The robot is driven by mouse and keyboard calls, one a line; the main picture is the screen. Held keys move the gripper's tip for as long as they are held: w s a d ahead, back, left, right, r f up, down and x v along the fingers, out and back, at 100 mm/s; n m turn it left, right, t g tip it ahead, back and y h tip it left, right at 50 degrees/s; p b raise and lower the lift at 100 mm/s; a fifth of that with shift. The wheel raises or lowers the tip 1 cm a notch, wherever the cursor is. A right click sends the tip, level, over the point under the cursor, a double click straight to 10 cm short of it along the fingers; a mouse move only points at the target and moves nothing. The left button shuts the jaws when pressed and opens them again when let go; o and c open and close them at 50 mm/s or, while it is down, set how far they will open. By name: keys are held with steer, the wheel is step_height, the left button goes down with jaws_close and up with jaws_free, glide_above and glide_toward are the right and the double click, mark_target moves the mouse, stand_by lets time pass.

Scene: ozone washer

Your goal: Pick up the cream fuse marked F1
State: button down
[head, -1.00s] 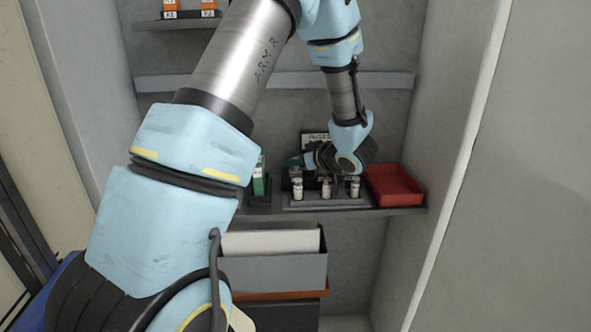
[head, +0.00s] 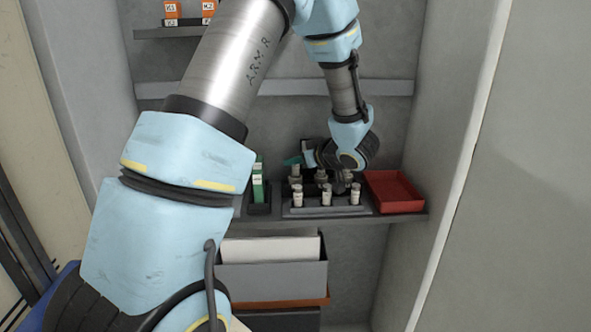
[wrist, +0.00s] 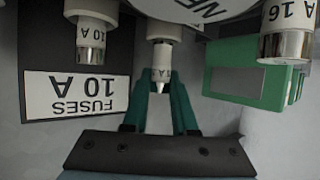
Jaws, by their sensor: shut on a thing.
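In the head view, my gripper (head: 293,161) is at the back left of a dark fuse rack (head: 318,211), its green fingers partly hidden by my wrist. In the wrist view, which looks upside down, my green gripper fingers (wrist: 161,103) are shut on a pale cream fuse (wrist: 163,30) with a narrow metal tip. Its F1 mark cannot be read. A fuse marked 10 A (wrist: 91,33) and another marked 16 A (wrist: 288,32) are on either side of it, apart from the fingers. Cream fuses (head: 326,194) stand upright in the rack's front row.
A red tray (head: 396,190) sits right of the rack. A green item (head: 258,182) stands to its left. A label reading FUSES 10 A (wrist: 77,95) is close to the gripper. A grey bin (head: 275,275) is below the shelf. Orange boxes (head: 172,10) are on an upper shelf.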

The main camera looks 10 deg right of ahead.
steer(key=shift+r, duration=0.7)
steer(key=s+a+b, duration=0.3)
steer(key=s+b, duration=0.1)
steer(key=s, duration=0.4)
steer(key=s+a+b, duration=0.3)
steer(key=s+b, duration=0.1)
steer(key=s, duration=0.4)
steer(key=shift+s+f+b, duration=0.15)
steer(key=shift+s+b, duration=0.15)
steer(key=shift+s, duration=0.1)
